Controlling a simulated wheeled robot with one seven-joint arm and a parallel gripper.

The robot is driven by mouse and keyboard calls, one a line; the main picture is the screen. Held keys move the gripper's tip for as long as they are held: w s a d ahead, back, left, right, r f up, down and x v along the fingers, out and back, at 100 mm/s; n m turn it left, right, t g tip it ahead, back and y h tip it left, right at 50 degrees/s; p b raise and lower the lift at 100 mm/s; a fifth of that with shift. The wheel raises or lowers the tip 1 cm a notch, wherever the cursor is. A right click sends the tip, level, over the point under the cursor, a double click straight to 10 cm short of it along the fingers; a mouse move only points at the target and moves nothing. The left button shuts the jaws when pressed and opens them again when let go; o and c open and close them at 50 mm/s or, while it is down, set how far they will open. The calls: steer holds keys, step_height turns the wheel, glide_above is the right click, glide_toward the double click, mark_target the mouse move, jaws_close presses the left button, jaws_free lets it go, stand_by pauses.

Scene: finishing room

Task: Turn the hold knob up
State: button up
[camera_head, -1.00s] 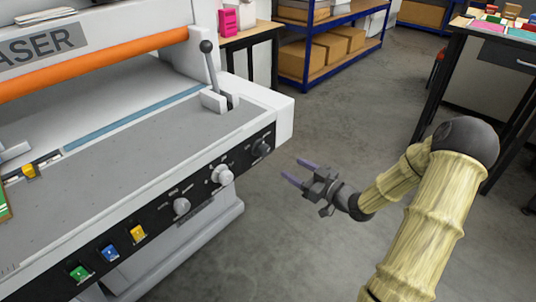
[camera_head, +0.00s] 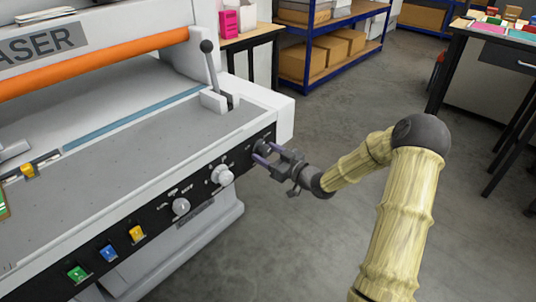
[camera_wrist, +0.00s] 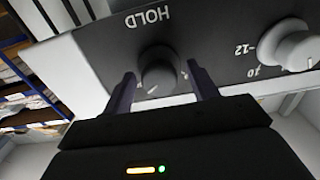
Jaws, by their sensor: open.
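The hold knob is a dark round knob on the black front panel (camera_head: 160,213) of the machine. In the wrist view my gripper (camera_wrist: 162,88) has one finger on each side of the knob. A gap shows on both sides, so the fingers look apart from it.
A white knob (camera_head: 222,176) is the neighbour of the hold knob, with another white knob (camera_head: 181,206) farther left. Yellow (camera_head: 137,233), blue (camera_head: 109,253) and green (camera_head: 78,273) buttons follow. A lever (camera_head: 211,68) stands above the panel. Open floor lies to the right.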

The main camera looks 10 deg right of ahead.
steer(key=shift+d, duration=0.1)
steer(key=c, duration=1)
